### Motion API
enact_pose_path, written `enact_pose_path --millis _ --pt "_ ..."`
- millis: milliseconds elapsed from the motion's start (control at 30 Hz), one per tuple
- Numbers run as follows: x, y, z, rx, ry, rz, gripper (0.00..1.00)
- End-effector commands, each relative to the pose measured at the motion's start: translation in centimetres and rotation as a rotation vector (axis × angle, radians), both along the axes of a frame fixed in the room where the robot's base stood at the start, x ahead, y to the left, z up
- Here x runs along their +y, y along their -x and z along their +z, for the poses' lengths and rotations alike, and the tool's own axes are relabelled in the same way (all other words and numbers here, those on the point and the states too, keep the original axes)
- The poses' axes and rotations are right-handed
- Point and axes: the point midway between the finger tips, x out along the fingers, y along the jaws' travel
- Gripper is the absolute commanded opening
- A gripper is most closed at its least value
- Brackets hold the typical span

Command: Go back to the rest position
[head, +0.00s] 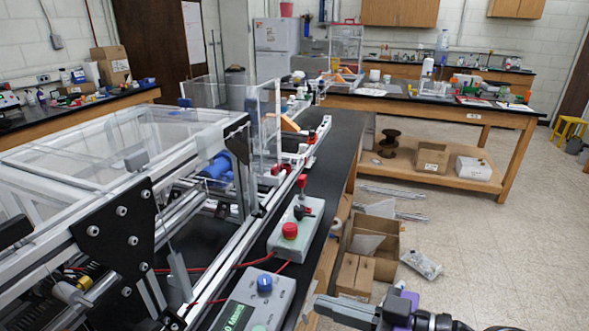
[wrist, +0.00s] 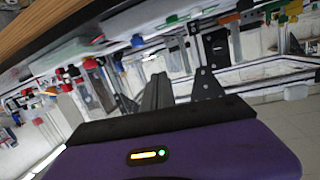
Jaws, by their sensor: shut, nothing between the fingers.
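My gripper (head: 335,309) shows at the bottom of the head view, right of the control boxes and near the black bench's front side. It points left, with its purple body and dark wrist to the right. Its fingers look closed with nothing held. In the wrist view, my purple gripper housing fills the bottom, with a small lit display.
The aluminium extrusion frame (head: 122,228) with clear panels fills the left. A control box with a red button (head: 296,226) and another with a blue knob (head: 253,302) are close by. Cardboard boxes (head: 374,245) lie on the floor. Open floor (head: 490,260) lies right.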

Motion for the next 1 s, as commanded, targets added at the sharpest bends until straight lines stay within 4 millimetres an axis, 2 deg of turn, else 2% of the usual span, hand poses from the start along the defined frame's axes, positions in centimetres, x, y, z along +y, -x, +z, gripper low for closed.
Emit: enact_pose_path --millis 67,200,267,367,500,700,833,1000 --pt "-1.0 -2.1 0.9 0.008 -0.032 -0.123 0.0" --pt "-4.0 -4.2 -0.3 0.04 -0.062 -0.364 0.0" --pt "-5.7 -4.3 -1.3 0.045 -0.068 -0.467 0.0" --pt "-8.9 -3.5 -3.1 0.039 -0.071 -0.632 0.0" --pt "-12.5 -0.5 -4.9 -0.006 -0.068 -0.807 0.0" --pt "-15.6 5.5 -6.1 -0.091 -0.055 -0.95 0.0" --pt "-16.2 10.1 -6.3 -0.141 -0.044 -0.992 0.0" --pt "-15.8 16.2 -6.2 -0.178 -0.027 -1.011 0.0"
